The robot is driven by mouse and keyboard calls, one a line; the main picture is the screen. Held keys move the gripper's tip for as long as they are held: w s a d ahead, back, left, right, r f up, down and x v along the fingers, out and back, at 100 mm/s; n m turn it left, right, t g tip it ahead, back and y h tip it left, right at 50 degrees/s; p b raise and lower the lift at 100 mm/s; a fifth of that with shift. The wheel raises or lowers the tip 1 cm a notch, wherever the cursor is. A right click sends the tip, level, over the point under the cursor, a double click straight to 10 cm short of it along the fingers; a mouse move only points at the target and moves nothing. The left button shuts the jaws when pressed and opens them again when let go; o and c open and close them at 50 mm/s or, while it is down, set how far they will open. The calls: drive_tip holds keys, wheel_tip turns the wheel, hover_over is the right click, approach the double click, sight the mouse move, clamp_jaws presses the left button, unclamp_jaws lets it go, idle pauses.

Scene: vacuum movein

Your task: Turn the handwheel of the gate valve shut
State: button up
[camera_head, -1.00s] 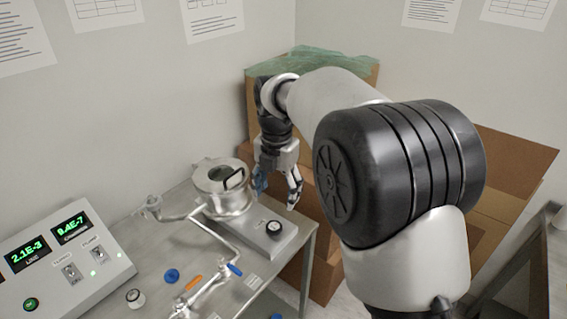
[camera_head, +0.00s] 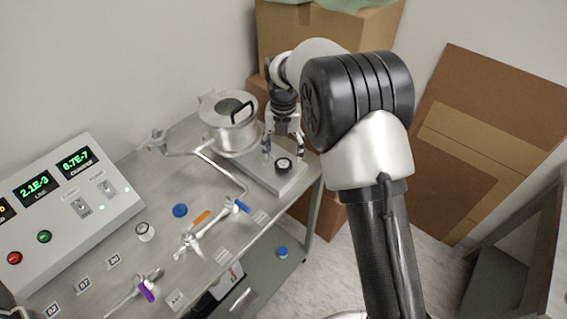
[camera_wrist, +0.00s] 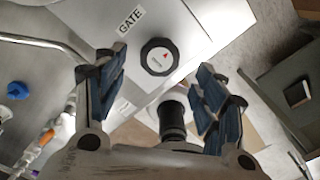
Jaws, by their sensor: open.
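The gate valve's handwheel (camera_head: 283,165) is a small black knob with a white top on a grey box (camera_head: 262,172) at the table's right end. My gripper (camera_head: 284,150) is open and points down over the box. In the wrist view my gripper (camera_wrist: 160,82) has its blue-padded fingers on either side of the handwheel in the picture, with nothing between the pads. I cannot tell the exact height gap; no contact shows.
A lidded metal chamber (camera_head: 229,122) stands just left of the box, with a pipe running from it. Valves with orange and blue handles (camera_head: 213,222) lie nearer. A control console (camera_head: 68,205) is at left. Cardboard boxes (camera_head: 330,40) stand behind; a cardboard panel (camera_head: 490,140) leans at right.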

sight(283, 163)
wheel_tip(283, 163, down, 5)
drive_tip(key=shift+b, duration=0.45)
drive_tip(key=c, duration=1.1)
